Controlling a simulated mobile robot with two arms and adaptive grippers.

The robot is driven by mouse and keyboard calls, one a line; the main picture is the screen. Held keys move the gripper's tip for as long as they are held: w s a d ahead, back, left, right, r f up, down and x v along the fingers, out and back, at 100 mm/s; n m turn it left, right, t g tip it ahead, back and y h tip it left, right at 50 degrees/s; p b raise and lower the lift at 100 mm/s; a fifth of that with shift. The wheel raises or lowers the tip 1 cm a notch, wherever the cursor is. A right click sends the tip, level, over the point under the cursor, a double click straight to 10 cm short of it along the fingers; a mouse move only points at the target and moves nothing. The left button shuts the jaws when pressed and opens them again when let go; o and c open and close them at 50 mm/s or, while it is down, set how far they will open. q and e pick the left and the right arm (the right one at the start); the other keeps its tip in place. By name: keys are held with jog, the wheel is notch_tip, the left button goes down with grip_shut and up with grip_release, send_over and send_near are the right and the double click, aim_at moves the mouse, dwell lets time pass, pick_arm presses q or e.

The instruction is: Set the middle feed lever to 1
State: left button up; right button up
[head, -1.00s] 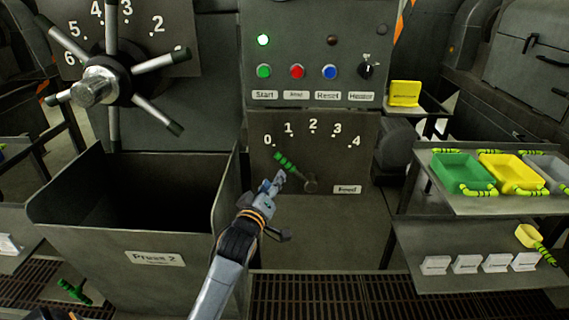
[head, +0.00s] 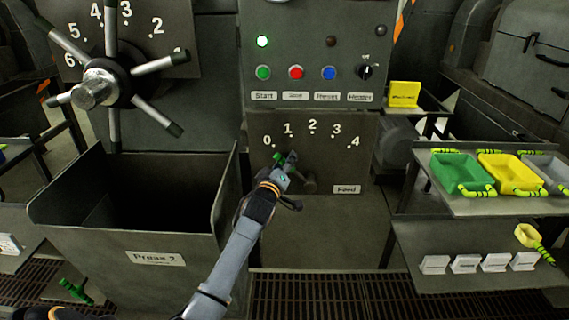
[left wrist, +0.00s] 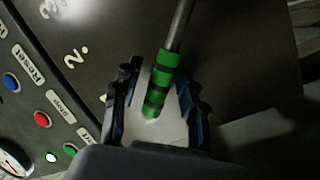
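The middle feed lever is a grey rod with a green, black-banded handle (head: 279,158) on the panel marked Feed (head: 346,189). Its pivot (head: 310,183) is below the numbers 0 to 4, and the handle leans up and left, roughly toward 0 (head: 267,140). The number 1 (head: 288,129) is just to its right. My left gripper (head: 287,162) is at the handle and partly covers it. In the left wrist view, the green handle (left wrist: 160,82) lies between the two open fingers (left wrist: 158,103), with gaps visible beside it.
Above is a button panel with a lit green lamp (head: 262,41). A spoked wheel (head: 96,88) is at upper left, above the open Press 2 bin (head: 100,240). Shelves with green and yellow trays (head: 462,172) stand at right.

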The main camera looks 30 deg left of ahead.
pick_arm(q)
jog(key=c, duration=0.7)
grip_shut()
jog(key=shift+d+r+p, duration=0.15)
jog(key=shift+r+p, duration=0.1)
jog(key=shift+p, duration=0.1)
jog(key=d+r+m+p, duration=0.1)
jog(key=w+d+r+m+g+p, duration=0.1)
jog(key=p, duration=0.1)
jog(key=shift+w+m+p, duration=0.15)
jog(key=shift+m+p, duration=0.15)
jog(key=shift+m, duration=0.1)
jog(key=shift+w+d+m, duration=0.2)
jog(key=shift+d+m, duration=0.05)
jog(key=shift+m, duration=0.05)
jog(key=shift+w+d+f+m, duration=0.1)
jog(key=shift+w+d+m, duration=0.1)
jog(key=shift+m, duration=0.1)
jog(key=shift+s, duration=0.1)
